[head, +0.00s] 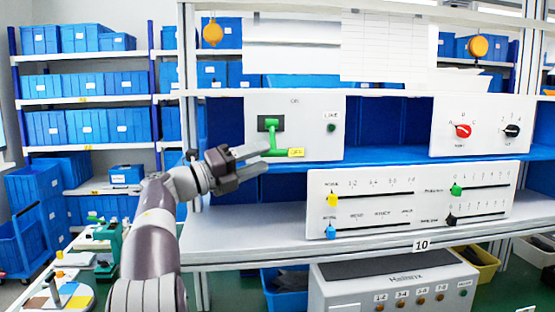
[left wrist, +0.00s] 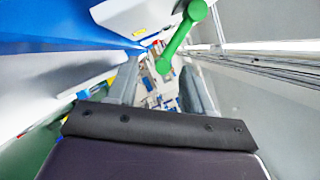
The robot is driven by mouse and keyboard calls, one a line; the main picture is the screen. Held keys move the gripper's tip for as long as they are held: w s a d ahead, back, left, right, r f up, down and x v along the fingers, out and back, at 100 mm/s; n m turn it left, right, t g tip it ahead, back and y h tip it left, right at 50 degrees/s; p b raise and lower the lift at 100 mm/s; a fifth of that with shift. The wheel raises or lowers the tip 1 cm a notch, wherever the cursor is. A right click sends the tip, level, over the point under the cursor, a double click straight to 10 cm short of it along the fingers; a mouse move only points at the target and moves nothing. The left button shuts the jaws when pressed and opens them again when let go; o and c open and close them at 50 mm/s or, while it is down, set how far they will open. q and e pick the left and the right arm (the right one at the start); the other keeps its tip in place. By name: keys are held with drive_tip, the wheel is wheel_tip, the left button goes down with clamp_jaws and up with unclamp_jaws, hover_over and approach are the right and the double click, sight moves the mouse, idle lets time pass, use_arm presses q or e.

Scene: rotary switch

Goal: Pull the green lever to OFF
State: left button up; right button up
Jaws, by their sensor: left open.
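The green lever (head: 271,138) is on a white panel (head: 315,118) at the upper middle of the head view. A dark plate is behind its top, and its lower end is by my left fingertips. A small yellow label (head: 296,152) sits to the right of that end. My left gripper (head: 262,158) is open, just in front of the panel's lower left part. In the left wrist view the green lever (left wrist: 180,40) hangs with its end between and beyond the open fingers (left wrist: 160,85). I cannot tell whether they touch it. My right gripper is not in view.
A slider panel (head: 410,200) stands on the white bench to the lower right. Another panel with a red knob (head: 463,131) and a black knob (head: 512,130) is at the right. The grey bench top (head: 235,235) is bare below my gripper. Blue bins fill the shelves behind.

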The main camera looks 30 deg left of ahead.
use_arm(q)
drive_tip(key=v, duration=0.6)
drive_tip(key=shift+b, duration=0.4)
drive_tip(key=shift+s+a, duration=0.1)
drive_tip(key=shift+a, duration=0.05)
